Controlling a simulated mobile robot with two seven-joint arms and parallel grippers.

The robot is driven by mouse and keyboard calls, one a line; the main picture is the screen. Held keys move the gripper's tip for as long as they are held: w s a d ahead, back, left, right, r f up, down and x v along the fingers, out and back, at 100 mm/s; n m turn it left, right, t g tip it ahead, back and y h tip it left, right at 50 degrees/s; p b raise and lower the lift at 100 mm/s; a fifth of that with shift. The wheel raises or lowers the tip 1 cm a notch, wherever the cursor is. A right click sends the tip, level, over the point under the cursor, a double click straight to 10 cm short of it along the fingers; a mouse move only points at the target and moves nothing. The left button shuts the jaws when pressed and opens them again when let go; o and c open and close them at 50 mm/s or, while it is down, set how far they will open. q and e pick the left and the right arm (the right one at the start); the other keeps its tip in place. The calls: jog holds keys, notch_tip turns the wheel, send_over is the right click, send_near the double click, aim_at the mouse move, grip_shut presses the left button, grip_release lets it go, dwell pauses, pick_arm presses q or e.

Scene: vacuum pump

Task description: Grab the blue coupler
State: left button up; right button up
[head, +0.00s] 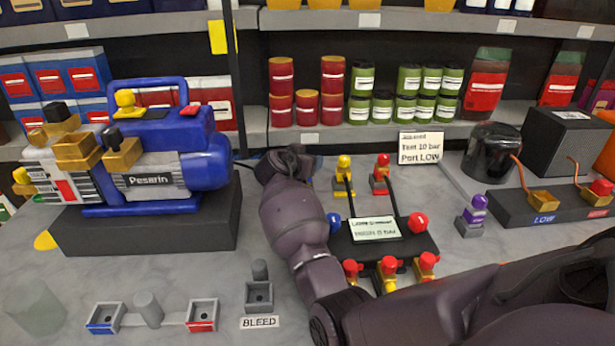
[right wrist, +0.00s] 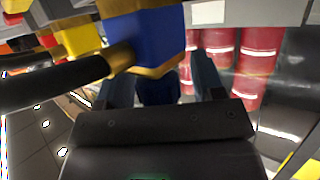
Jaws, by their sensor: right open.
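The blue coupler (head: 333,221) shows in the head view at the left side of the dark manifold (head: 410,245), just right of my right forearm. In the right wrist view a large blue body with brass-coloured ends (right wrist: 152,38) fills the top middle, with a black hose running left from it. My right gripper (right wrist: 161,68) is open, its two fingers on either side of a darker blue rounded part (right wrist: 158,88). I cannot tell whether the fingers touch it. In the head view my right gripper is hidden by my arm. My left gripper is not in view.
A blue pump (head: 150,165) on a dark block stands left. Red and yellow couplers (head: 389,268) surround the manifold. A BLEED port (head: 259,296) and blue and red sockets (head: 106,317) sit at the front left. A gauge block (head: 520,207) is at the right; shelves with cans are behind.

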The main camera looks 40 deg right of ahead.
jog(key=shift+d, duration=0.1)
jog(key=shift+c, duration=0.7)
grip_shut()
